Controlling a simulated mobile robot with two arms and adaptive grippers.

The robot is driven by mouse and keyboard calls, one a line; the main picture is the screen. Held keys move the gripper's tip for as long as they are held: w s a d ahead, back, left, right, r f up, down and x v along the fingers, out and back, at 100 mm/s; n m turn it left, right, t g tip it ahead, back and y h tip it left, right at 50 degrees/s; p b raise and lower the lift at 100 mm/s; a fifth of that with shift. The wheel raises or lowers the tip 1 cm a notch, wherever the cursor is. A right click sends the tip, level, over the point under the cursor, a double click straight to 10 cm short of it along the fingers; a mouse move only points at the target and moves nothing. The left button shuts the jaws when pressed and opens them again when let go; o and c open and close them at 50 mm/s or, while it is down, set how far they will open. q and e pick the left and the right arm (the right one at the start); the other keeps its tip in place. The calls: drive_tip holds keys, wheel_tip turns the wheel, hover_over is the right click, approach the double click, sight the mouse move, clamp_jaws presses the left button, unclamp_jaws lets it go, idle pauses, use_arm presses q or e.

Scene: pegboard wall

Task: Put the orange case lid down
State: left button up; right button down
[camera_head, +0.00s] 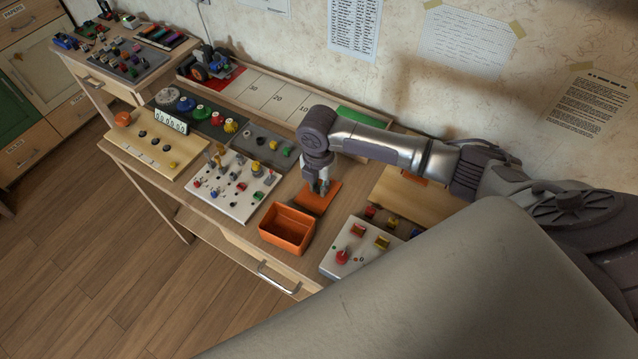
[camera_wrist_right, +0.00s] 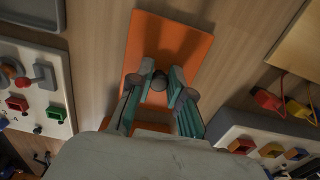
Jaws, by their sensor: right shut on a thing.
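The orange case lid (camera_head: 325,200) is a flat rectangular plate just behind the open orange case (camera_head: 287,230) on the workbench. In the right wrist view the lid (camera_wrist_right: 172,40) is flat, with a small dark knob (camera_wrist_right: 159,80) between my fingers. My right gripper (camera_head: 319,187) points down over the lid and is shut on its knob; the fingers also show in the right wrist view (camera_wrist_right: 158,88). I cannot tell whether the lid touches the bench or hangs slightly above it. The case is open and looks empty. My left gripper is not in view.
A white board with small parts (camera_head: 238,187) stands left of the case. A white box with red and yellow buttons (camera_head: 358,248) is to its right. A light wooden board (camera_head: 405,195) lies right of the lid. Bare bench (camera_wrist_right: 95,50) shows left of the lid.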

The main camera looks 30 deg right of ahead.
sight(318, 187)
drive_tip(key=c, duration=1.1)
unclamp_jaws()
drive_tip(key=shift+f, duration=0.1)
wheel_tip(318, 187, up, 12)
drive_tip(key=shift+r, duration=0.15)
